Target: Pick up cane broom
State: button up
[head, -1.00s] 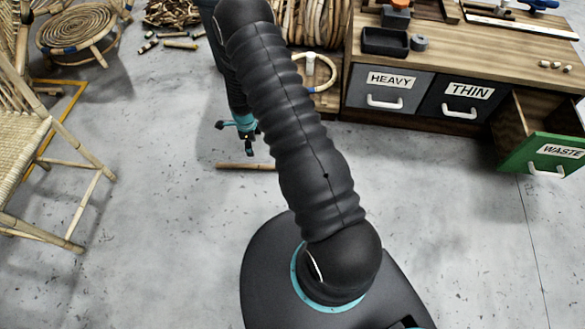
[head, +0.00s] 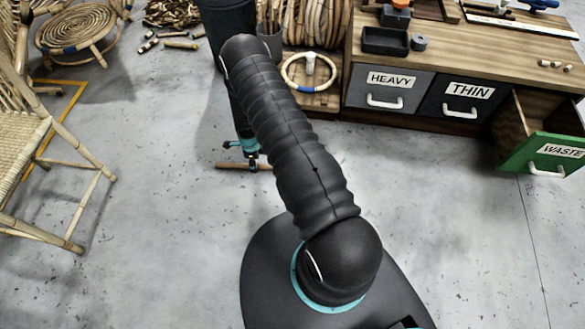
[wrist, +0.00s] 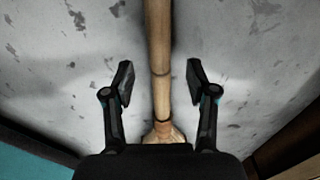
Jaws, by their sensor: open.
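In the wrist view the jointed handle (wrist: 159,45) runs from the top edge down between my fingers. A wider, fibrous part (wrist: 163,132) shows at its lower end, cut off by the gripper body. My gripper (wrist: 160,82) is open, with one finger on each side of the handle and a visible gap to both. In the head view my gripper (head: 251,153) is right at the handle.
A wooden bench (head: 465,45) with labelled drawers stands at right; its green WASTE drawer (head: 545,158) is pulled out. A dark bin (head: 230,20) stands behind my arm. A woven chair (head: 40,150) is at left. Floor around the broom is clear.

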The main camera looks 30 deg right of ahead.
jog(key=shift+f, duration=1.35)
jog(key=shift+c, duration=0.2)
grip_shut()
jog(key=shift+r, duration=0.1)
